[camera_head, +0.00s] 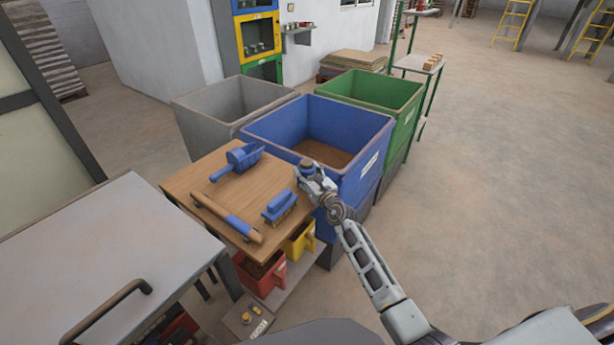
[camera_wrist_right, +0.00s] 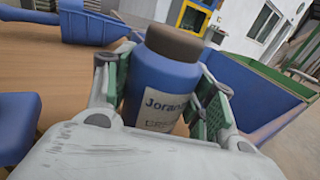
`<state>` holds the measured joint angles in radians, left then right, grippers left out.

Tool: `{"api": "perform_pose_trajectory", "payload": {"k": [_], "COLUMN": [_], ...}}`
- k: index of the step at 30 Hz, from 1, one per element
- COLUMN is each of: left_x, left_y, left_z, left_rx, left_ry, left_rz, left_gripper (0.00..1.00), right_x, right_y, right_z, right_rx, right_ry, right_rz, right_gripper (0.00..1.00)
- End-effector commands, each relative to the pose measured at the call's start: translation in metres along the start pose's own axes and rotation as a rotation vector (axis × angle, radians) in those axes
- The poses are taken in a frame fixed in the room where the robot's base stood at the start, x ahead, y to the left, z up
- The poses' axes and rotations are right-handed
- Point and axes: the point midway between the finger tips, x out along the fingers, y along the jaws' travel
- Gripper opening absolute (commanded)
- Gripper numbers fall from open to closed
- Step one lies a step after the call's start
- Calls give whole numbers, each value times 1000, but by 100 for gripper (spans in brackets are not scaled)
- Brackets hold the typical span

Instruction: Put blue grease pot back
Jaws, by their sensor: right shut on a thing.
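The blue grease pot (camera_wrist_right: 165,75) has a brown lid and a white label reading "Joran...". It also shows small in the head view (camera_head: 307,166). My right gripper (camera_wrist_right: 163,95) is shut on the pot, with green-padded fingers on both of its sides. In the head view my right gripper (camera_head: 312,178) is at the right edge of the wooden table (camera_head: 185,183), beside the blue bin. I cannot tell whether the pot touches the tabletop. My left gripper is not in view.
On the table are a blue scoop (camera_head: 238,160), a blue brush (camera_head: 279,204) and a wooden-handled tool (camera_head: 228,216). A blue bin (camera_head: 370,165), green bin (camera_head: 405,97) and grey bin (camera_head: 195,130) stand behind. A red container (camera_head: 262,276) and yellow container (camera_head: 300,242) sit below.

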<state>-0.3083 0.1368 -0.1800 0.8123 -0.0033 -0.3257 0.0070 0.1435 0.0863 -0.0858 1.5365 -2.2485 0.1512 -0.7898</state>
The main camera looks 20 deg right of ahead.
Motion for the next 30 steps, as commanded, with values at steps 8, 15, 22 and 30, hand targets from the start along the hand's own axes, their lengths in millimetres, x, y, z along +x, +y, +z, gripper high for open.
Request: {"api": "perform_pose_trajectory", "payload": {"k": [8, 15, 22, 30], "left_x": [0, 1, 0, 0], "left_y": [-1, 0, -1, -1], "left_z": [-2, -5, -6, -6], "left_rx": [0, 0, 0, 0], "left_ry": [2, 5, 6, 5], "left_rz": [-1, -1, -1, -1], "left_gripper": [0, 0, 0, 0], "right_x": [0, 0, 0, 0], "right_y": [0, 0, 0, 0], "right_z": [1, -3, -2, -2], "right_rx": [0, -1, 0, 0], "right_ry": [-3, -1, -1, -1], "right_rz": [-1, 0, 0, 0], "right_gripper": [22, 56, 76, 76]}}
